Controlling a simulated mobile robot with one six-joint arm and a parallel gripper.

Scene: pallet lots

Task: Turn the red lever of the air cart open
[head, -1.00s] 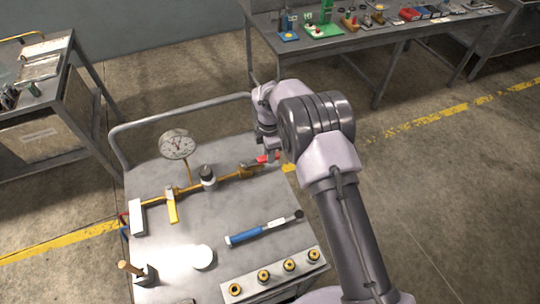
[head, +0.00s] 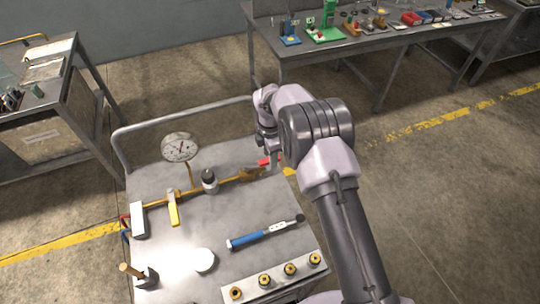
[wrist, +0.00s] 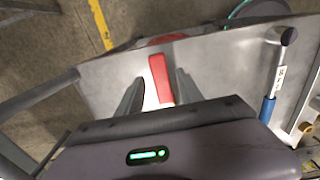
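The air cart (head: 250,206) is a grey metal trolley with a brass pipe line running across its top. The red lever (head: 264,161) is at the right end of that line, partly hidden by my arm in the head view. In the wrist view the red lever (wrist: 160,78) points up the picture. My gripper (head: 270,157) is down at the lever. In the wrist view, my gripper's fingers (wrist: 158,90) stand apart on both sides of the lever, with visible gaps. Whether either finger touches it cannot be told.
On the cart are a pressure gauge (head: 179,147), a yellow lever (head: 173,207), a blue-handled tool (head: 262,233), a white round piece (head: 204,259) and a block with several brass fittings (head: 276,280). A workbench (head: 370,38) stands behind. Floor right of my arm is clear.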

